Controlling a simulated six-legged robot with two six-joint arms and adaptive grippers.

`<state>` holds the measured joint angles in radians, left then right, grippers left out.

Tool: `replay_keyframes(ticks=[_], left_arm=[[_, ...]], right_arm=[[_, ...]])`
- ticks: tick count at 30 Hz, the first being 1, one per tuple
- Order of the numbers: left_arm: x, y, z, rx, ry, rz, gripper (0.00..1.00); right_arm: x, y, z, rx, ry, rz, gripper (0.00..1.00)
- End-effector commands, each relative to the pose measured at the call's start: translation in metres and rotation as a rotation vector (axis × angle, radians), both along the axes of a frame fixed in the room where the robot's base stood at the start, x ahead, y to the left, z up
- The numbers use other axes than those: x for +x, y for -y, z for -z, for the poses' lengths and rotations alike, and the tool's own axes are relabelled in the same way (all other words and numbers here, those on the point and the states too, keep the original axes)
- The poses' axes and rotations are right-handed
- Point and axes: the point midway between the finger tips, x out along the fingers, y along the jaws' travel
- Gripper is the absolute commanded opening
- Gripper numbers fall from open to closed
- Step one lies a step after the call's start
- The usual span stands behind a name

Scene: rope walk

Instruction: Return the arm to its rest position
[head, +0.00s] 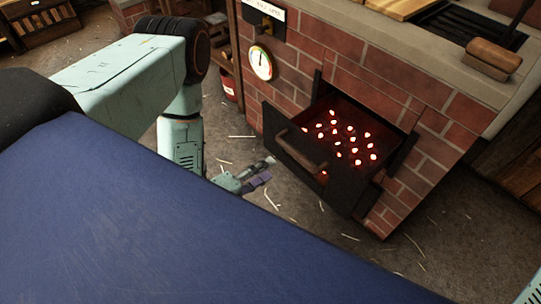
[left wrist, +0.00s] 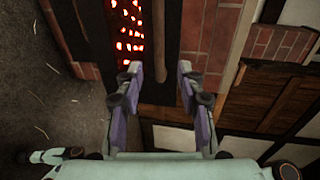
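My left arm (head: 130,75) comes in from the left, bends at the dark elbow joint and hangs down beside the brick furnace. My left gripper (head: 264,170) is low, just left of the open black ember drawer (head: 343,190) and apart from its wooden handle (head: 302,150). In the left wrist view the same gripper (left wrist: 158,68) has its two fingers spread, with nothing held between them. The drawer's glowing embers (left wrist: 128,28) show beyond the fingers there. My right gripper is not in view.
The brick furnace (head: 330,50) carries a round gauge (head: 261,63) and, on top, a wooden-handled tool (head: 490,56). A red canister (head: 229,88) stands behind my arm. Straw-strewn floor (head: 420,255) lies open in front of the furnace. My blue body fills the lower left.

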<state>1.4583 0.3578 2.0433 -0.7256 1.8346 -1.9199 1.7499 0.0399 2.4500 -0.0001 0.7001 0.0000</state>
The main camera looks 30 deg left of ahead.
Motion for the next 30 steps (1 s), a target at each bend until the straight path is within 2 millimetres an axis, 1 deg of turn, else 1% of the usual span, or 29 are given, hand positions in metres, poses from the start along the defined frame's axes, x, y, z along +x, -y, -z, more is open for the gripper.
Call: replay_keyframes(ticks=[6, 9, 11, 14, 17, 21, 24, 26, 27, 29, 30], left_arm=[[0.000, 0.000, 0.000, -0.002, -0.001, 0.000, 0.38], [0.000, 0.000, 0.001, -0.044, -0.021, -0.008, 0.38], [-0.002, 0.001, 0.006, -0.100, -0.067, -0.018, 0.38], [-0.009, 0.000, 0.025, -0.231, -0.214, -0.073, 0.38], [-0.026, -0.003, 0.050, -0.374, -0.413, -0.175, 0.38], [-0.057, -0.003, 0.079, -0.562, -0.683, -0.365, 0.38], [-0.083, -0.003, 0.092, -0.686, -0.863, -0.535, 0.38], [-0.099, -0.002, 0.097, -0.754, -0.961, -0.653, 0.38], [-0.112, -0.002, 0.099, -0.796, -1.024, -0.738, 0.38], [-0.131, -0.001, 0.099, -0.854, -1.108, -0.874, 0.38], [-0.144, -0.001, 0.099, -0.887, -1.158, -0.972, 0.38]], right_arm=[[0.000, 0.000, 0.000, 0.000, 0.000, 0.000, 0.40], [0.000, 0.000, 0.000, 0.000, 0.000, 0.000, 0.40], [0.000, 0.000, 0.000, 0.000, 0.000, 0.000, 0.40], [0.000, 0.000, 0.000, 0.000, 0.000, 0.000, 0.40], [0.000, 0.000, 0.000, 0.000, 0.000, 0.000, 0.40], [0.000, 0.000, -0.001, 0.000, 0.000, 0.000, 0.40], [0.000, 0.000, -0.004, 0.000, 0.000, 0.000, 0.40], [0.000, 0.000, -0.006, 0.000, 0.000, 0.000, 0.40], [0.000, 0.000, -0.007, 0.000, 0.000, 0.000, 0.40], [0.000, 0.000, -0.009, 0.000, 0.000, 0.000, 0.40], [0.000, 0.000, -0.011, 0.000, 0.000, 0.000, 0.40]])
